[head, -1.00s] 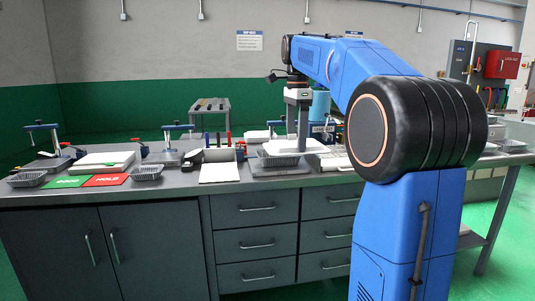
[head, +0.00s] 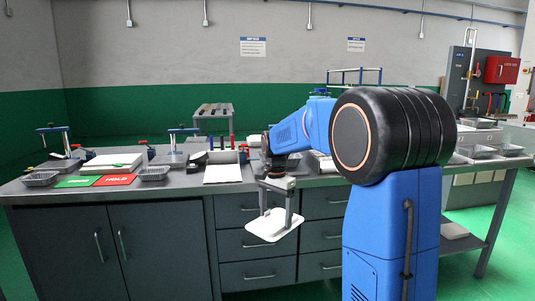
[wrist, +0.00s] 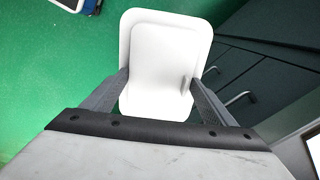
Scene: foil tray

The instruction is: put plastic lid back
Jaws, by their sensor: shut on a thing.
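The white plastic lid (head: 273,228) hangs in front of the counter drawers, below the counter top, slightly tilted. It also shows in the wrist view (wrist: 165,55) as a white rounded rectangle with a raised middle, over green floor. My gripper (head: 277,208) is shut on the lid, with one dark finger on each side of it in the wrist view (wrist: 157,82). A foil tray (head: 153,174) stands right of the red card and another foil tray (head: 41,179) at the counter's left end. My arm hides part of the counter behind the gripper.
The counter's front edge (head: 225,192) and drawers (head: 243,212) are close behind the lid. More foil trays (head: 478,152) stand at the right.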

